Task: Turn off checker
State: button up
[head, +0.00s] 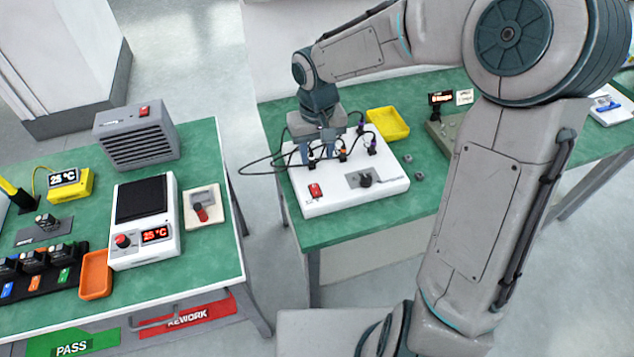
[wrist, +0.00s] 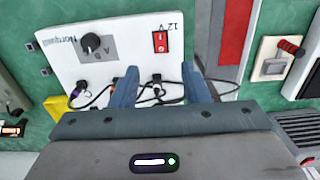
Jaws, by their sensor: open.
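The checker seems to be the white box (head: 330,203) on the right-hand green table; it also shows in the wrist view (wrist: 120,58). On its top are a red rocker switch (head: 315,190) and a black knob (head: 365,180) on a grey plate. In the wrist view the switch (wrist: 160,42), marked 12 V, lies beyond my fingertips, and the knob (wrist: 92,43) is to its left. My gripper (head: 320,153) is open over the box's cable side, with nothing between its fingers. It also shows in the wrist view (wrist: 160,78). I cannot tell whether the fingers touch the cables or box.
Black cables (head: 262,160) loop off the box's left side and cross between my fingers. A yellow tray (head: 388,124) stands behind the box. The left table holds a white 25 °C unit (head: 172,220), a grey heater-like box (head: 138,140) and a lever switch (head: 201,210). A floor gap separates the tables.

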aim_at(317, 194)
notch_tip(317, 194, down, 13)
jog(key=shift+f, duration=0.15)
dwell(0.4)
